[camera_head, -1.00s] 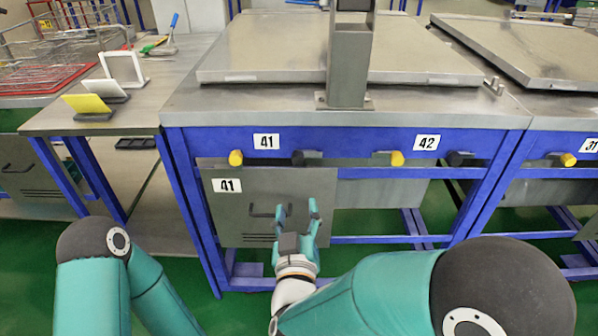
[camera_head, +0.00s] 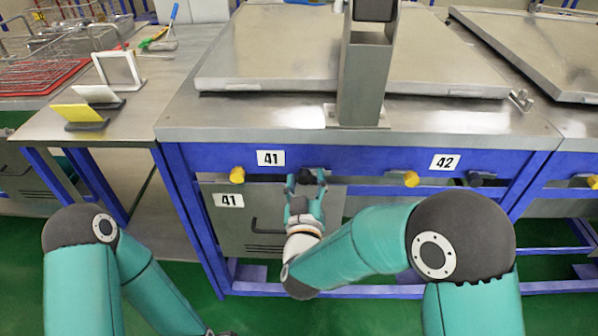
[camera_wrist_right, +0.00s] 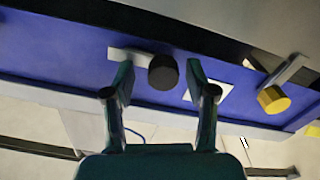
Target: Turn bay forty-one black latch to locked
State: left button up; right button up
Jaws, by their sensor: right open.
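The bay 41 black latch (camera_head: 307,175) is on the blue front rail, right of the 41 label (camera_head: 270,158). In the head view my right gripper partly covers it. In the right wrist view it shows as a round black knob (camera_wrist_right: 163,72) with a flat grey lever (camera_wrist_right: 130,57) pointing left. My right gripper (camera_head: 306,182) is open in front of the latch; the wrist view shows its two fingers (camera_wrist_right: 158,95) apart, with the knob between and beyond their tips. Contact cannot be told.
A yellow knob (camera_head: 237,175) sits left of the black latch; it also shows in the wrist view (camera_wrist_right: 273,99). Another yellow knob (camera_head: 411,179) and a black knob (camera_head: 474,178) are under label 42 (camera_head: 445,162). A grey panel (camera_head: 226,222) hangs below the rail.

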jog(key=shift+w, duration=0.1)
jog(key=shift+a, duration=0.15)
jog(key=shift+c, duration=0.5)
jog(key=shift+a, duration=0.1)
grip_shut()
jog(key=shift+f+m+b, duration=0.15)
jog(key=shift+m+b, duration=0.45)
jog(key=shift+b, duration=0.55)
jog(key=m+b, duration=1.4)
jog(key=b, duration=0.2)
jog(key=shift+d+b, duration=0.2)
jog(key=shift+b, duration=0.15)
jog(key=shift+m+b, duration=1.15)
jog(key=shift+m, duration=0.25)
jog(key=shift+d, duration=0.1)
